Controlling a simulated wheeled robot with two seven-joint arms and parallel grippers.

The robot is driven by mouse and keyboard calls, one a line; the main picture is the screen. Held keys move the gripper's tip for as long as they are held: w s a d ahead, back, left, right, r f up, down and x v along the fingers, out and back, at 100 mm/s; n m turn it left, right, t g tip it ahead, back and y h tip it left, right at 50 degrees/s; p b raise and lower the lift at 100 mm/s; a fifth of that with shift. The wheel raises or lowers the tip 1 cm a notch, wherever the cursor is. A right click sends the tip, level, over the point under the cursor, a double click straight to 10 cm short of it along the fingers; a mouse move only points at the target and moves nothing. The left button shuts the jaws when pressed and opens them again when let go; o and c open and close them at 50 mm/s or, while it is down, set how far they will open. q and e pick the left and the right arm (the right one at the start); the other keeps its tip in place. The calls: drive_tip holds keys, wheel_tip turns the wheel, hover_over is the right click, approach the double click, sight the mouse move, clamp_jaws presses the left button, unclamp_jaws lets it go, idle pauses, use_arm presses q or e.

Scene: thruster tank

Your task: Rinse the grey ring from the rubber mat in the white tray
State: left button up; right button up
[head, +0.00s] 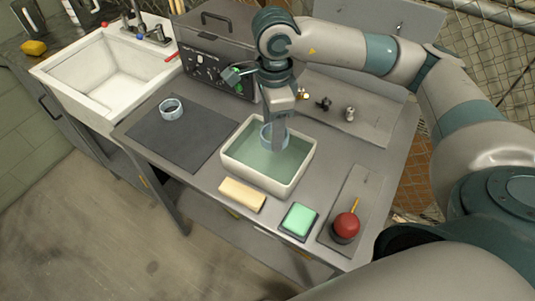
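The dark rubber mat (180,142) lies on the left of the bench. A grey-blue ring (172,115) lies on it. The white tray (254,180) stands to the right of the mat and holds greenish liquid. My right gripper (276,145) points down over the tray. It looks shut on the wall of a second grey-blue ring (266,139), which is at or just above the liquid; whether it is dipped in I cannot tell. The fingers hide part of this ring. My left gripper is not in view.
A white sink (110,75) is at the left. A dark control box (210,70) stands behind the mat. In front of the tray are a cream block (242,195), a green pad (298,219) and a red knob (346,226). Small fittings (323,103) lie behind the tray.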

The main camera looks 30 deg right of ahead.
drive_tip(key=shift+r+p, duration=0.45)
drive_tip(key=shift+r, duration=1.35)
